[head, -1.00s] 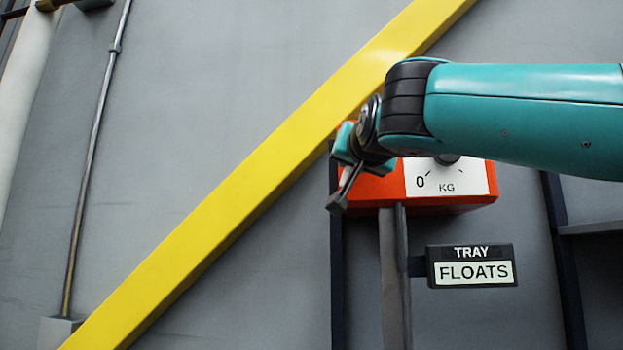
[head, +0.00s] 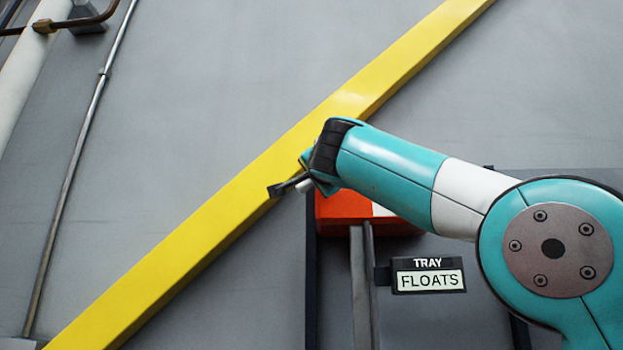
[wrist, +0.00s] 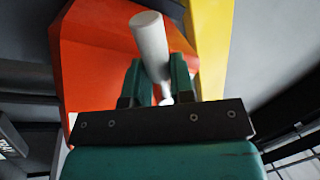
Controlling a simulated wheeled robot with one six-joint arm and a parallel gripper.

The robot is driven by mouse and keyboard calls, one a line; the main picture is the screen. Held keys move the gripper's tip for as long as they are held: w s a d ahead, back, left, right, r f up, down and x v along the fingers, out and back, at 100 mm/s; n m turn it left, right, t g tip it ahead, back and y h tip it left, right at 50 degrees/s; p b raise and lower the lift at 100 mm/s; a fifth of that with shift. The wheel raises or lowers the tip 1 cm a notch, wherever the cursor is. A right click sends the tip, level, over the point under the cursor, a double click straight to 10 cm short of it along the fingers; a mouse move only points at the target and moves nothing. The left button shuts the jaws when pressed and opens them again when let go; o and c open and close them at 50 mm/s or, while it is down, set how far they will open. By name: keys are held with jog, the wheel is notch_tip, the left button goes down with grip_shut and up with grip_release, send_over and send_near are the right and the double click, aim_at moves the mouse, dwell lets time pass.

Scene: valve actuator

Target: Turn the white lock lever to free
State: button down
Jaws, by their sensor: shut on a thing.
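The white lock lever (wrist: 150,44) is a round white bar. In the wrist view it stands between the two green fingers of my gripper (wrist: 156,84), tilted slightly left at its top end. My gripper is shut on it, with its upper end sticking out beyond the fingers. In the head view my gripper (head: 306,180) is at the top left corner of the orange box (head: 336,207), and only a small pale tip of the lever may show there. The orange box (wrist: 95,70) also fills the wrist view behind the fingers.
A yellow diagonal beam (head: 200,235) runs close behind and left of my gripper; it also shows in the wrist view (wrist: 210,45). A sign (head: 428,275) reading "TRAY FLOATS" hangs below the box, beside a grey post (head: 364,285). A thin pipe (head: 75,170) is far left.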

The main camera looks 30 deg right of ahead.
dwell(0.4)
jog(key=c, duration=1)
grip_release()
jog(key=shift+b+v, duration=2.95)
jog(key=shift+v, duration=5.7)
jog(key=shift+w+a, duration=0.1)
jog(key=shift+a, duration=0.05)
